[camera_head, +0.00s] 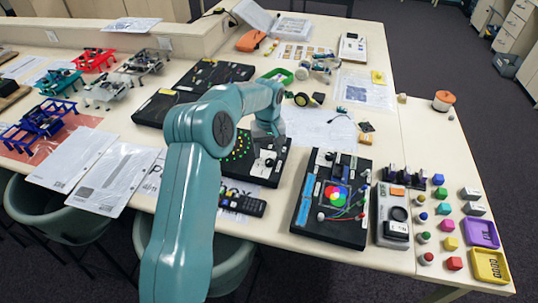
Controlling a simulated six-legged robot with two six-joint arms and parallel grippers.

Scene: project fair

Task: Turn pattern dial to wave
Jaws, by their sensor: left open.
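A black board (231,167) with a cluster of small coloured lights (239,147) lies on the table, partly hidden by my teal left arm. A small dark and white dial (267,158) is on the right part of this board; its labels and pointer are too small to read. My left gripper (268,143) points down just above and behind the dial and is open, with nothing seen between its fingers. I cannot tell whether it touches the dial. My right gripper is out of view.
Another black board (312,219) with a red, green and blue light disc stands to the right.

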